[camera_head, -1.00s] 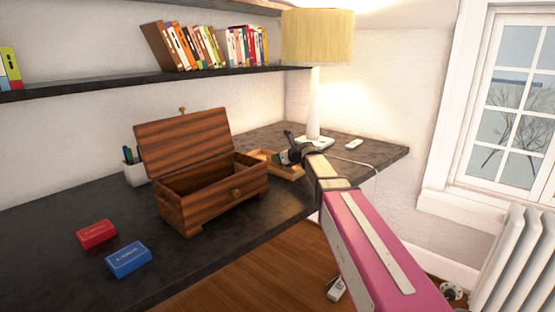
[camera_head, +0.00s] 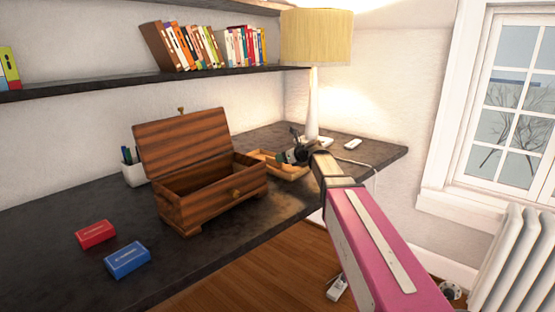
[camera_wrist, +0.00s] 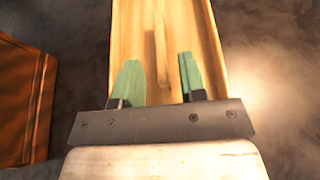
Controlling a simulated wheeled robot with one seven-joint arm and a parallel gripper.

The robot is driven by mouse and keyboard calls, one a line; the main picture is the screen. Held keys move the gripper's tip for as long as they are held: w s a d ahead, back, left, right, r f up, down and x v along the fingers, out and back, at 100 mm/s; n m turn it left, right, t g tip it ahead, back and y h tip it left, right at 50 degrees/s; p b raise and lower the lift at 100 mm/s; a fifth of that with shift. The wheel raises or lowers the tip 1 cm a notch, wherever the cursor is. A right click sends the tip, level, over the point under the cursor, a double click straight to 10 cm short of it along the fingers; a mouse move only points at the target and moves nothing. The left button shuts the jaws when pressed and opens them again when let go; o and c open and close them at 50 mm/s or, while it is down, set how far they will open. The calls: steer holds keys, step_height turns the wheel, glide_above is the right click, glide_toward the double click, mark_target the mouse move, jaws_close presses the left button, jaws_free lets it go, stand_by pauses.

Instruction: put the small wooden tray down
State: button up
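The small wooden tray (camera_head: 290,174) is on the dark desk, right of the open wooden box and near the lamp. In the wrist view the light wooden tray (camera_wrist: 134,32) runs away under my gripper, with a thin ridge or divider along its middle. My gripper (camera_head: 291,155) is over the tray. In the wrist view the two green fingertips of my gripper (camera_wrist: 160,80) are well apart, one on each side of the divider, with visible gaps. Part of the tray is hidden behind my gripper and arm.
The wooden box (camera_head: 208,205) with its lid up stands just left of the tray. A lamp (camera_head: 312,105) and a small white object (camera_head: 352,144) are behind. Red (camera_head: 95,234) and blue (camera_head: 127,260) packs lie front left, with clear desk around them. A bookshelf (camera_head: 110,80) hangs above.

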steer(key=v, duration=0.8)
steer(key=shift+r, duration=0.1)
